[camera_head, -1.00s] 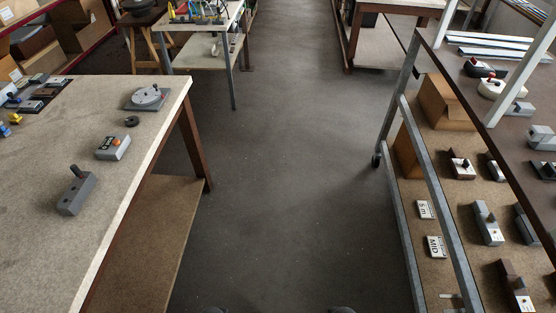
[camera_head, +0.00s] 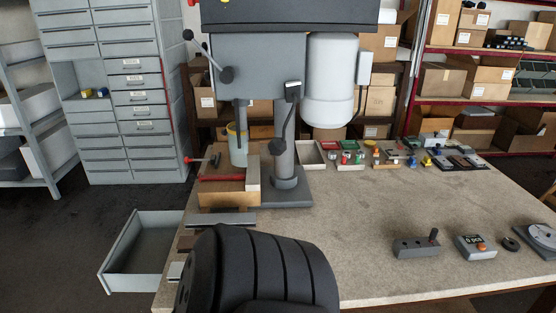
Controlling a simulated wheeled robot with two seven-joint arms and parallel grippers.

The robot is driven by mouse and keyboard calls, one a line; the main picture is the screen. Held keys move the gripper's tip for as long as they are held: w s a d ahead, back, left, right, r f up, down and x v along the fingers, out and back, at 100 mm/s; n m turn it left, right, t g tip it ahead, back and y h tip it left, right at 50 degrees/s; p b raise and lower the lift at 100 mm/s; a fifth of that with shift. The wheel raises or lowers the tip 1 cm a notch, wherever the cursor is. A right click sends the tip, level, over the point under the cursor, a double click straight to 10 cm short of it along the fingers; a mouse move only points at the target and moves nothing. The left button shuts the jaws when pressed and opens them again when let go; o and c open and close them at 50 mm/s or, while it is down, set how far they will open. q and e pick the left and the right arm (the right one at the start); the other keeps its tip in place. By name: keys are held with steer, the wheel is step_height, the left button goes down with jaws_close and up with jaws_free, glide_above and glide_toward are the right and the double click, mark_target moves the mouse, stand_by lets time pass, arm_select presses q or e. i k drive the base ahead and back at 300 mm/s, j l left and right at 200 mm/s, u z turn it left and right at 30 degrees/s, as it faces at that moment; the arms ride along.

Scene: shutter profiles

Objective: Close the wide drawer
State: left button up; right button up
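A wide grey drawer (camera_head: 118,245) stands pulled out at the lower left, beside the left edge of the workbench. It is open at the top, and its inside looks dark and empty. Its right end is hidden by the workbench top (camera_head: 350,230), so I cannot see what it slides into. A large black ribbed part of my own arm (camera_head: 265,268) fills the bottom middle, over the near part of the bench. Neither gripper shows, and nothing of mine is seen touching the drawer.
A drill press (camera_head: 287,150) stands on the bench. A grey cabinet of drawers (camera_head: 150,155) stands behind on the left, with one open recess. Small parts and trays (camera_head: 350,158) lie at the bench's back. Dark floor is clear left of the open drawer.

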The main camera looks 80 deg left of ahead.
mark_target(137, 259)
steer(key=k+u, duration=0.15)
steer(key=u, duration=0.25)
steer(key=k+j+u, duration=0.1)
steer(key=u, duration=0.3)
steer(key=j+u, duration=0.2)
steer(key=u, duration=0.25)
steer(key=k+j+u, duration=0.15)
steer(key=u, duration=0.25)
steer(key=k+j+u, duration=0.2)
steer(key=j, duration=0.65)
steer(key=k+j+u, duration=0.2)
steer(key=j, duration=0.65)
steer(key=j+u, duration=0.2)
steer(key=j, duration=0.95)
steer(key=i+j+z, duration=0.1)
steer(key=i+j, duration=0.05)
steer(key=j, duration=0.1)
